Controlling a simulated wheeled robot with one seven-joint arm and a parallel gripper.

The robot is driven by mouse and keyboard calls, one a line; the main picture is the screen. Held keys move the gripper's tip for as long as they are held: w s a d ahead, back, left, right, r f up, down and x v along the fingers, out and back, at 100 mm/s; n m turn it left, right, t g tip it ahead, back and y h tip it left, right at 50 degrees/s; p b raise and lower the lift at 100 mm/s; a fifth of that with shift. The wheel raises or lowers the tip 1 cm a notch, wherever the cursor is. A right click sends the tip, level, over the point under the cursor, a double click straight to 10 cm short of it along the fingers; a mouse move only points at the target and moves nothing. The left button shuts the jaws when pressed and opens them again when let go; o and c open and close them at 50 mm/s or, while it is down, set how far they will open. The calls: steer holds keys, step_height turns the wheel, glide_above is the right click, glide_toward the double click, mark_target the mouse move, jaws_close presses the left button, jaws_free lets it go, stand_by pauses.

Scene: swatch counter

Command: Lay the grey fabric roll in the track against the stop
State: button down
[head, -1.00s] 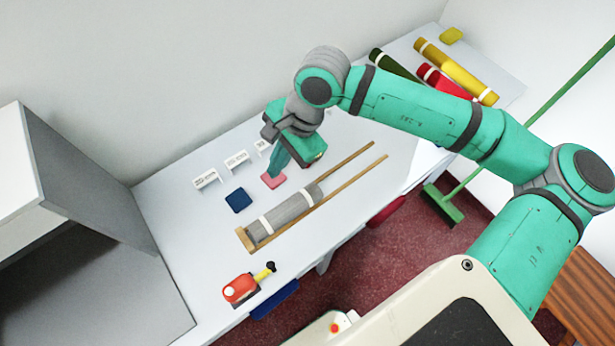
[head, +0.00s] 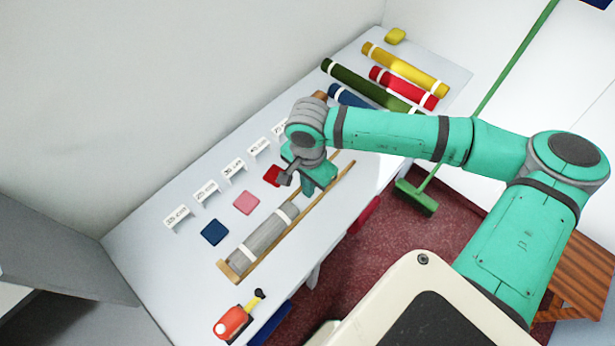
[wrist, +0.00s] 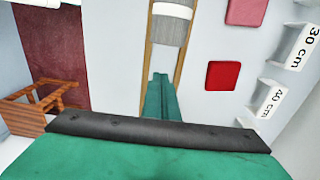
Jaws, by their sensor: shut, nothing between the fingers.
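The grey fabric roll (head: 262,238) with white bands lies between the two rails of the wooden track (head: 339,186) on the counter. Its lower-left end is at or very near the wooden stop (head: 228,271); I cannot tell whether they touch. The roll's other end (wrist: 170,32) shows in the wrist view, between the rails. My gripper (wrist: 160,76) is shut and empty, its fingers over the track's channel, a little apart from that end. In the head view my gripper (head: 308,194) is by the roll's upper-right end, and my wrist hides part of the track.
Blue (head: 214,232), pink (head: 246,203) and red (wrist: 222,75) swatches lie beside the track, with length cards (head: 206,193) behind. Yellow (head: 405,69), red (head: 403,88) and green (head: 362,85) rolls lie farther right. A red-and-yellow tool (head: 234,322) is near the front edge.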

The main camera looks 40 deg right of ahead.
steer(key=a, duration=0.1)
steer(key=a+f, duration=0.1)
steer(key=a, duration=0.1)
steer(key=shift+s+a, duration=0.2)
steer(key=shift+a, duration=0.35)
steer(key=shift+w, duration=0.1)
